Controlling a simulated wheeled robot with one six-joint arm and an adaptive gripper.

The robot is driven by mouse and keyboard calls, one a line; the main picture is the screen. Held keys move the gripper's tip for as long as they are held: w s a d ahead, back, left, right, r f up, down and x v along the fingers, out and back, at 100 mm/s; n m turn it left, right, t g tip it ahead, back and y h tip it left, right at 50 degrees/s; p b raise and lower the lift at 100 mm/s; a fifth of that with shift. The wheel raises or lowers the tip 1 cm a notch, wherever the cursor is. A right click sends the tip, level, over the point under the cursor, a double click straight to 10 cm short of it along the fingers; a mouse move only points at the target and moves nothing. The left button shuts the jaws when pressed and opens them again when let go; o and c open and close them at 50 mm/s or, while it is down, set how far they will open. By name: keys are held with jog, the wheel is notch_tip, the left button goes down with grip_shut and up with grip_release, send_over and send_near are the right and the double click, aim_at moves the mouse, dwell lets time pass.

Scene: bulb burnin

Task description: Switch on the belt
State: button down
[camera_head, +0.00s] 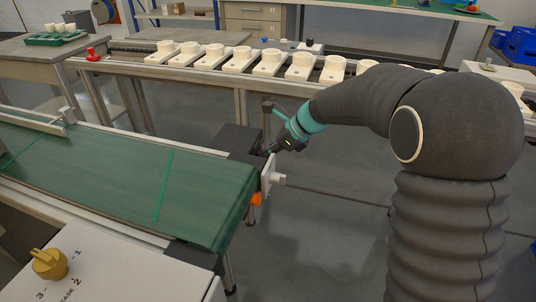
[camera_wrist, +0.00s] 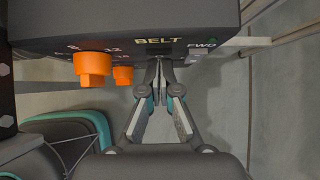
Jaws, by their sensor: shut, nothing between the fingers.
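The green conveyor belt (camera_head: 110,180) runs across the left of the head view. A dark control box (camera_wrist: 40,32) marked "BELT" fills the top of the wrist view; the dark box (camera_head: 238,140) at the belt's far end seems to be the same one. Its face has two orange knobs (camera_wrist: 93,66) and a small light-coloured part (camera_wrist: 196,54) beside the "FWD" mark. My gripper (camera_wrist: 160,66) is shut and empty, its tips at a dark slot-like part below the "BELT" lettering. Whether they touch is unclear. In the head view my gripper (camera_head: 270,150) is at the box.
A white panel (camera_head: 110,270) with a yellow knob (camera_head: 49,264) stands at the front left. Behind, a rack (camera_head: 205,76) carries a row of cream lamp-holder-like pieces. A red button (camera_head: 92,54) sits at its left end. Grey floor lies open between.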

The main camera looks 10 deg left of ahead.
dwell(0.3)
jog(key=d+f+v, duration=0.1)
jog(key=v, duration=1.2)
jog(key=shift+d+f, duration=0.25)
jog(key=shift+d, duration=0.1)
jog(key=shift+s, duration=0.1)
jog(key=shift+d+f, duration=0.15)
jog(key=shift+f, duration=0.65)
